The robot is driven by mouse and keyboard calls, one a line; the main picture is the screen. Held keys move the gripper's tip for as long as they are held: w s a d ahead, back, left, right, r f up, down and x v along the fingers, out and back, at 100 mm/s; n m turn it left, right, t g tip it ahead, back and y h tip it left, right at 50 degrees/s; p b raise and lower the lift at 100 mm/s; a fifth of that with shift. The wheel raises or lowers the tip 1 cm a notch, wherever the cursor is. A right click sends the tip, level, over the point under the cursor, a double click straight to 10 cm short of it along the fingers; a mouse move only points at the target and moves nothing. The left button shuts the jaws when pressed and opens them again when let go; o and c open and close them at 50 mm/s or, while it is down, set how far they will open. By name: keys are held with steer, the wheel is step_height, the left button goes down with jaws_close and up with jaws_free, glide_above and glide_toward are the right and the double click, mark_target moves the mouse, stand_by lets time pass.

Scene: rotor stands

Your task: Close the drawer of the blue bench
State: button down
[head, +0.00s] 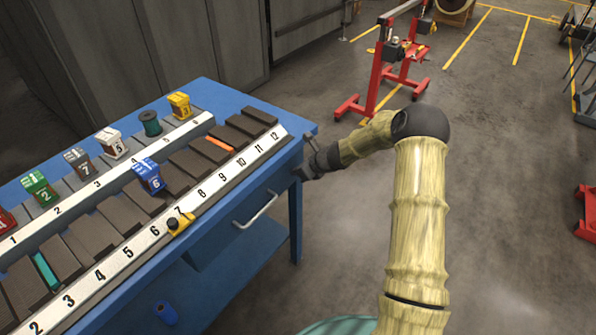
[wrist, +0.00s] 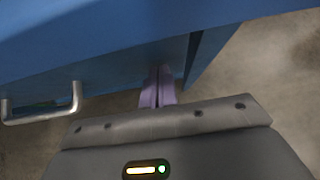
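The blue bench (head: 222,95) fills the left of the head view. Its blue drawer (head: 225,232) is under the right-hand edge, with a silver bar handle (head: 256,211). How far the drawer stands out is hard to tell. My gripper (head: 303,172) is beside the bench's far right corner, beyond the handle; its fingers are small there. In the wrist view the two purple fingers (wrist: 158,86) lie together with nothing seen between them, close to the bench's blue underside. The handle (wrist: 42,117) is to their left and apart from them.
Numbered strips, dark blocks and coloured tags such as a blue one (head: 148,175) cover the bench top. A red stand (head: 383,75) is behind my arm. The floor right of the bench is open.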

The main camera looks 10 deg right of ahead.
steer(key=shift+w+a+r, duration=0.1)
steer(key=shift+a+r, duration=0.15)
steer(key=shift+a, duration=0.2)
steer(key=s+d+r, duration=0.6)
steer(key=s+d, duration=0.1)
steer(key=d, duration=0.2)
steer(key=shift+s+r+b, duration=0.25)
steer(key=shift+s+b, duration=0.1)
steer(key=shift+b, duration=0.1)
steer(key=shift+w, duration=0.2)
